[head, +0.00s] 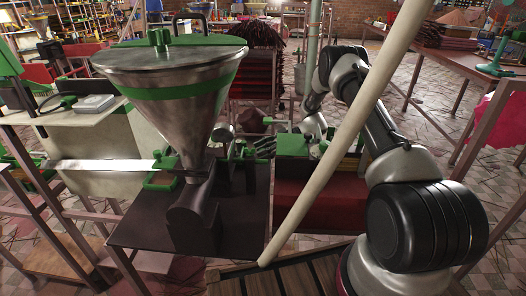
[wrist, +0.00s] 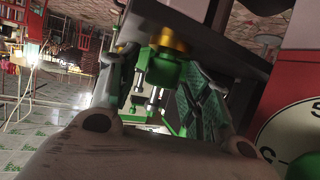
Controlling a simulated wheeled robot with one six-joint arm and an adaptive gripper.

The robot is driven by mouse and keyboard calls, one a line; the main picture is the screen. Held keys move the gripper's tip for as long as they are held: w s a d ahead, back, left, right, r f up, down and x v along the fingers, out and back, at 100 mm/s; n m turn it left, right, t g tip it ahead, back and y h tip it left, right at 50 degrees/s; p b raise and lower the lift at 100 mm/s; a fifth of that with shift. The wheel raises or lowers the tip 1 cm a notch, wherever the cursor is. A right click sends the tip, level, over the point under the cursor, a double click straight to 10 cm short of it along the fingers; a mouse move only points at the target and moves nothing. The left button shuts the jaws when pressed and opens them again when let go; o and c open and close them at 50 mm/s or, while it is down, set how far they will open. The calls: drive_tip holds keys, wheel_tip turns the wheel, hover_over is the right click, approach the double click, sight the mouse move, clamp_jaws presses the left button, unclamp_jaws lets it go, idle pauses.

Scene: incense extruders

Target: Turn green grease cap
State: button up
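In the wrist view a green capped part (wrist: 162,70) with a brass-coloured collar (wrist: 169,39) lies between the fingers of my gripper (wrist: 160,78); it looks like the green grease cap. The two fingers stand apart on either side of it. A gap shows on the left; whether the right finger touches it I cannot tell. In the head view my gripper (head: 262,148) is beside the dark extruder body (head: 192,215), right of the steel hopper (head: 172,75). The cap cannot be made out there.
A pale slanting pole (head: 345,130) crosses in front of my arm. A green-topped machine with a red front (head: 315,200) stands right of the extruder. In the wrist view a round dial (wrist: 292,135) is at the right. Tables (head: 465,70) stand behind at the right.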

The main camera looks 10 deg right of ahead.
drive_tip(key=c, duration=1)
drive_tip(key=shift+m+t, duration=0.8)
drive_tip(key=shift+t, duration=0.1)
drive_tip(key=o, duration=1)
drive_tip(key=shift+o, duration=0.2)
drive_tip(key=shift+d, duration=0.1)
drive_tip(key=v, duration=1.1)
drive_tip(key=shift+d+r, duration=0.2)
drive_tip(key=shift+d, duration=0.15)
drive_tip(key=shift+s, duration=0.1)
